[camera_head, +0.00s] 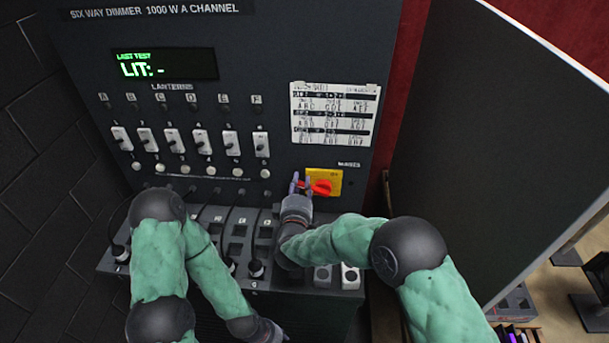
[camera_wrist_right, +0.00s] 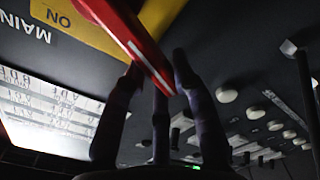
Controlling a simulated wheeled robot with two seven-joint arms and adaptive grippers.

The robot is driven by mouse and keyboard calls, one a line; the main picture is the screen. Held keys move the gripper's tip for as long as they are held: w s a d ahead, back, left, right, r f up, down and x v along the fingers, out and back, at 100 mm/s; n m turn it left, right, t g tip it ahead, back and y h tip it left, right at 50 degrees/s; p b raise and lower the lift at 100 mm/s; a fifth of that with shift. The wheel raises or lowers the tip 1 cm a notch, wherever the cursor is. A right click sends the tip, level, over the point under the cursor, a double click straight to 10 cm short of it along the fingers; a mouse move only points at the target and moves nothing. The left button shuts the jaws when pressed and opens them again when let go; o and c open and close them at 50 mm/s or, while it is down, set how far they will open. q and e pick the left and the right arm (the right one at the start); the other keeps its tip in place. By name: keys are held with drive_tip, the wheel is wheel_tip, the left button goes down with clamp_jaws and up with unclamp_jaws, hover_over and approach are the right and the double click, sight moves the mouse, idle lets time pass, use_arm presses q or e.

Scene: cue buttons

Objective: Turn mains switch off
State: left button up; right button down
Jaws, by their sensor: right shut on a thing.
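The mains switch has a red handle (camera_head: 321,187) on a yellow plate (camera_head: 334,177), low on the right of the dimmer panel. In the right wrist view the red handle (camera_wrist_right: 132,40) carries a white line, and the yellow plate (camera_wrist_right: 75,28) reads ON, upside down. My right gripper (camera_head: 301,184) is at the left end of the handle. In the wrist view its fingers (camera_wrist_right: 158,75) are shut on the handle's end. In the head view the handle lies roughly level. My left gripper (camera_head: 272,333) hangs low at the bottom edge; its fingers are not clear.
The panel (camera_head: 270,40) carries a display (camera_head: 165,64) reading "LIT: -", a row of white sliders (camera_head: 175,141), round buttons and a paper chart (camera_head: 335,114). Plugs and cables sit on the ledge below. A dark board (camera_head: 490,130) stands at the right.

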drive_tip(key=shift+a+f+n+p, duration=0.3)
drive_tip(key=shift+f+n, duration=0.5)
drive_tip(key=shift+n, duration=0.35)
drive_tip(key=shift+a+f+n+p, duration=0.15)
drive_tip(key=shift+f+n+p, duration=0.1)
drive_tip(key=shift+f+n, duration=0.7)
drive_tip(key=shift+r+n, duration=0.15)
drive_tip(key=shift+n, duration=0.15)
drive_tip(key=c, duration=1)
unclamp_jaws()
drive_tip(key=s, duration=1.2)
